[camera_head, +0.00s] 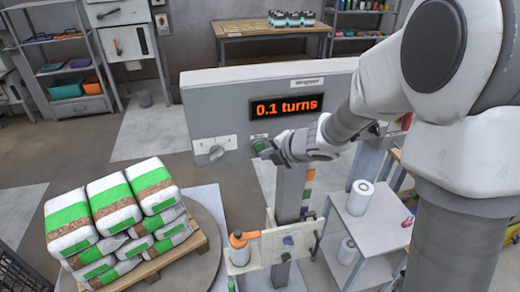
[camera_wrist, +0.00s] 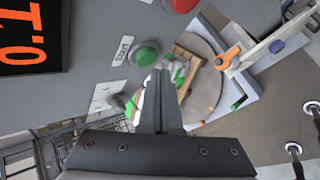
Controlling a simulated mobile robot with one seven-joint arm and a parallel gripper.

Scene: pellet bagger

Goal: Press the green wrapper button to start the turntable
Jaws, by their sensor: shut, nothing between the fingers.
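The grey wrapper control panel (camera_head: 215,95) faces me and its display (camera_head: 286,107) reads "0.1 turns" in orange. The green button (camera_head: 261,144) is low on the panel, partly hidden by my gripper (camera_head: 268,152). In the wrist view the green button (camera_wrist: 146,54) sits beside a "Start" label (camera_wrist: 123,50). My gripper (camera_wrist: 161,76) is shut and empty, its tips right by the button's edge; I cannot tell whether they touch. The round grey turntable (camera_head: 207,263) is at lower left, under a wooden pallet (camera_head: 199,242) of white and green bags (camera_head: 121,206).
A red button (camera_wrist: 181,4) is on the same panel, and a white dial (camera_head: 216,152) is left of the green button. The film carriage (camera_head: 272,247) stands below the panel. A cart (camera_head: 350,226) with white rolls is at right. Shelves and a workbench (camera_head: 270,28) are behind.

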